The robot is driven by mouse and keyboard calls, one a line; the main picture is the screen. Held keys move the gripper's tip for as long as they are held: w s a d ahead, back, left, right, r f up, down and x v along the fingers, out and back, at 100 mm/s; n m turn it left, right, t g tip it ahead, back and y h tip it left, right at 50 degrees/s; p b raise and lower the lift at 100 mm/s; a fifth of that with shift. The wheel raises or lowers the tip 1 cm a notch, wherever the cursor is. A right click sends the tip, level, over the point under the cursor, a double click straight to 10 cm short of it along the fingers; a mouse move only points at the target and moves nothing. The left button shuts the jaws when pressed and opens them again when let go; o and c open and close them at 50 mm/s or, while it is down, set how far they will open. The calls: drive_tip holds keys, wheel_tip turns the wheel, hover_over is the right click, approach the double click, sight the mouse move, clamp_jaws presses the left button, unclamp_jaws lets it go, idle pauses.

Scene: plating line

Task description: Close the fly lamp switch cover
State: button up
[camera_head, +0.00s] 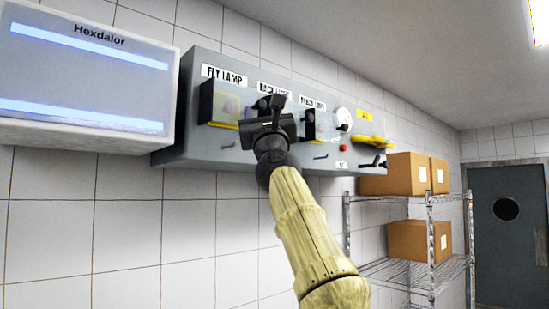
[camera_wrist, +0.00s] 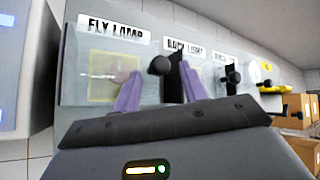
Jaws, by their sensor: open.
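The fly lamp switch (camera_wrist: 112,72) sits under the "FLY LAMP" label, on a yellow backing seen through a clear, hazy panel in the wrist view. In the head view, a dark-edged clear cover (camera_head: 206,101) stands at the left of the yellow frame. I cannot tell how far it is swung. My gripper (camera_head: 272,104) is in front of the grey control box, right of the fly lamp switch. Its purple fingers are apart (camera_wrist: 158,80) and appear empty. A black round knob (camera_wrist: 160,65) shows between them, and I cannot tell if they touch it.
The grey control box (camera_head: 185,143) carries more labelled switches, a red button (camera_head: 343,148) and a yellow handle (camera_head: 372,142). A white Hexdalor unit (camera_head: 90,80) hangs close on its left. A wire rack (camera_head: 430,205) with cardboard boxes (camera_head: 395,174) stands at right.

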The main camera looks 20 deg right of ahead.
drive_tip(key=d+b+v, duration=0.1)
drive_tip(key=b+v, duration=1.1)
drive_tip(key=v, duration=0.2)
drive_tip(key=shift+s+a+r+b, duration=0.2)
drive_tip(key=shift+s+a+b, duration=0.15)
drive_tip(key=shift+s, duration=0.25)
